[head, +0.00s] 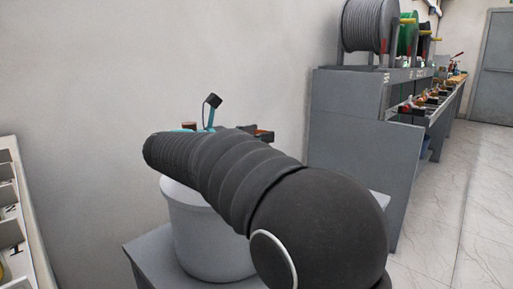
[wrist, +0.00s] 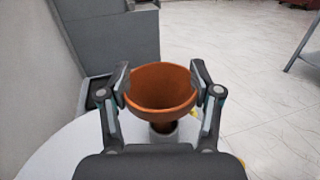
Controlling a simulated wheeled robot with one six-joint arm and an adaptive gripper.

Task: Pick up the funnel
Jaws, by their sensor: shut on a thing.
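The orange funnel (wrist: 162,88) stands upright in the middle of the wrist view, its wide mouth facing up and toward the camera. My gripper (wrist: 161,84) has one finger on each side of the funnel's rim and is shut on it. The funnel's narrow lower end meets a small grey round piece (wrist: 163,136); I cannot tell whether it sits inside it. In the head view my own dark arm covers most of this area, and I cannot make out the funnel or the fingers clearly.
A pale round container (head: 208,245) stands on a grey stand (head: 148,262) behind my arm. A grey cabinet (head: 362,130) with cable reels (head: 368,25) is on the right. A shelf rack (head: 12,215) is at the left edge. Tiled floor (head: 475,190) at right is clear.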

